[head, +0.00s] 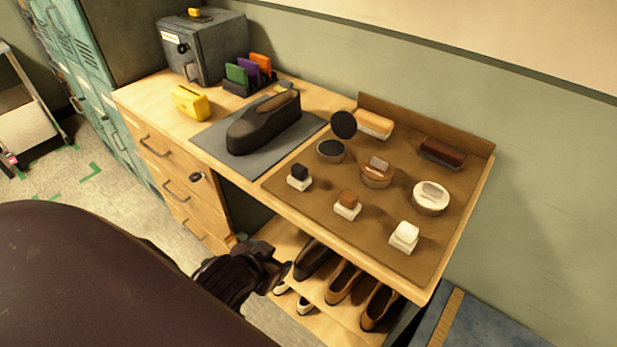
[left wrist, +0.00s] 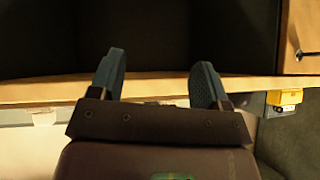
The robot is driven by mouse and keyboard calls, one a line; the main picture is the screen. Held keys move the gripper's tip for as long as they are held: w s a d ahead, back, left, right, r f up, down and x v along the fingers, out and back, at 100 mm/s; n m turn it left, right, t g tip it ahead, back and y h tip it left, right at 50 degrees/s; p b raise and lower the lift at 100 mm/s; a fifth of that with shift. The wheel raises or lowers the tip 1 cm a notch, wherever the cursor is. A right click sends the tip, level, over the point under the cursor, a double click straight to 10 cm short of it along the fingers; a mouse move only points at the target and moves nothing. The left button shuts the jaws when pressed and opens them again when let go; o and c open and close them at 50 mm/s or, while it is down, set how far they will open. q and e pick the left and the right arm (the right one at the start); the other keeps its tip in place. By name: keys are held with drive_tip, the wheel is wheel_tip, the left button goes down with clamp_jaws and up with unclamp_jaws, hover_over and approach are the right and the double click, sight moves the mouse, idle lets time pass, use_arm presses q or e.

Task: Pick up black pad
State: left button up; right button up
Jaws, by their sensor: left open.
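The black pad (head: 300,171) is a small dark block on a white base (head: 298,184), at the front left of the brown tray (head: 337,236) on the bench. My left gripper (head: 284,274) is below the bench top, in front of the lower shelf and the shoes, apart from the pad. In the left wrist view my left gripper (left wrist: 158,80) has its two fingers spread with nothing between them. The pad does not show in that view. My right gripper is in neither view.
A brown pad (head: 347,198) and a white pad (head: 407,231) stand right of the black pad. Open tins and brushes lie behind. A dark shoe (head: 262,127) stands on a grey mat (head: 209,139) to the left. The bench's front edge (head: 345,254) lies above my gripper.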

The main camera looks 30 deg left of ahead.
use_arm(q)
drive_tip(key=w+d+r+m+t+h, duration=0.1)
drive_tip(key=w+d+r+t+h, duration=0.2)
drive_tip(key=w+r, duration=0.4)
drive_tip(key=w+d+r+m+t+h, duration=0.1)
drive_tip(key=w+d+r+m+t, duration=0.15)
drive_tip(key=w+r+t, duration=0.55)
drive_tip(key=s+d+r+m+g+h, duration=0.25)
drive_tip(key=d+r+m+h, duration=0.35)
drive_tip(key=d+r+h, duration=0.3)
drive_tip(key=m+g+y, duration=0.9)
drive_tip(key=g+y, duration=0.3)
drive_tip(key=g, duration=0.6)
hover_over(299, 167)
drive_tip(key=shift+t, duration=0.25)
drive_tip(key=f, duration=0.6)
drive_tip(key=shift+s+d, duration=0.2)
drive_tip(key=shift+s, duration=0.2)
wheel_tip(299, 167, down, 5)
drive_tip(key=shift+r, duration=0.2)
drive_tip(key=f, duration=0.3)
drive_tip(key=w+f+b, duration=0.1)
drive_tip(key=f, duration=0.1)
drive_tip(key=shift+a+f, duration=0.2)
drive_tip(key=shift+f, duration=0.3)
